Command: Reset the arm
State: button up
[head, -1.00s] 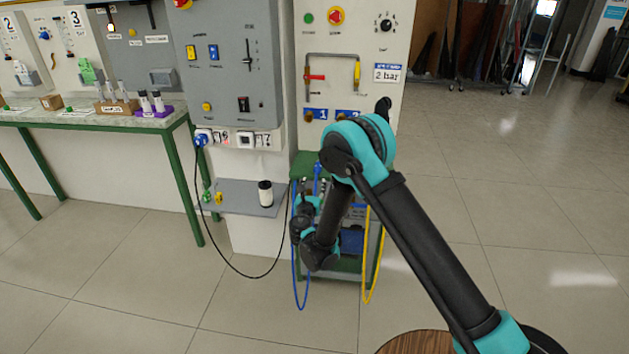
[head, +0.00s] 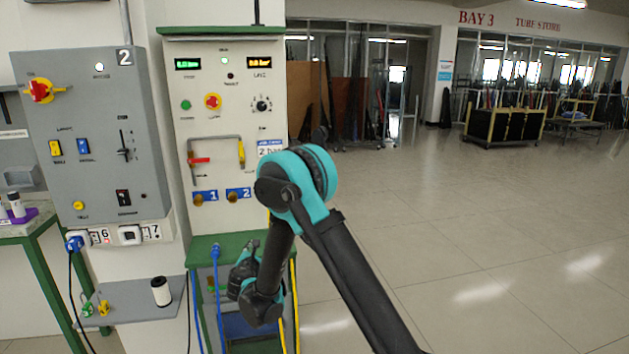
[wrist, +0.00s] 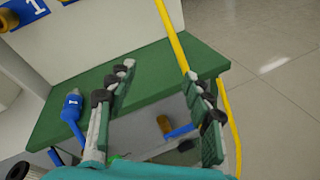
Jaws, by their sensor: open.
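My gripper (wrist: 162,82) is open, with its two fingers apart and nothing between the fingertips. In the wrist view it is over the front of a green shelf (wrist: 195,57). My arm (head: 300,190) is bent in front of the test panel (head: 215,110) in the head view, with its lower part hanging by the green shelf (head: 200,250). The fingers cannot be made out clearly there. A brass-coloured fitting (wrist: 164,125) shows lower between the fingers.
A yellow hose (wrist: 172,35) passes close to the right finger. A blue hose (head: 218,290) hangs below the shelf. A grey ledge (head: 130,305) at left holds a black-and-white cylinder (head: 161,291). Open floor (head: 480,230) lies at right.

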jog(key=s+d+r+m+g+h, duration=0.3)
jog(key=d+m, duration=0.4)
jog(key=d, duration=0.8)
jog(key=s+d+r+m+g, duration=0.1)
jog(key=s+d+m+g, duration=0.2)
jog(key=s+d+m, duration=0.75)
jog(key=s+d+m+g, duration=0.2)
jog(key=s+d, duration=0.1)
jog(key=d, duration=0.3)
jog(key=s+d+m+g, duration=0.1)
jog(key=s+d+m, duration=0.15)
jog(key=d, duration=0.35)
jog(key=s+d+f+m+g+y, duration=0.1)
jog(key=s+f+m, duration=0.1)
jog(key=s+m, duration=0.2)
jog(key=s+d+f+m+g+y, duration=0.1)
jog(key=s+m, duration=0.3)
jog(key=s, duration=0.7)
jog(key=shift+d+f+y, duration=0.2)
jog(key=shift+f+y, duration=0.4)
jog(key=shift+f, duration=0.05)
